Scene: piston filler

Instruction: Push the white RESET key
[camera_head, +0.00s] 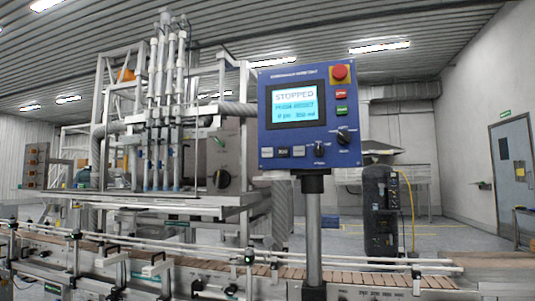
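A blue control panel (362,78) stands upright on a grey post right of the picture's middle. Its lit screen (295,105) reads STOPPED, with smaller lines under it. Below the screen is a row of small keys: a pale left key (266,153), a dark middle key (282,152) and a pale right key (298,151). Their labels are too small to read, so I cannot tell which is the RESET key. A red mushroom button (339,73), a red key (340,94) and a green key (340,110) sit on the right. My gripper is not in view.
Dark knobs (343,135) stick out at the panel's lower right. A conveyor with rails (190,257) crosses the front below the panel, around the post (313,235). The filler's upright nozzles (165,110) stand left.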

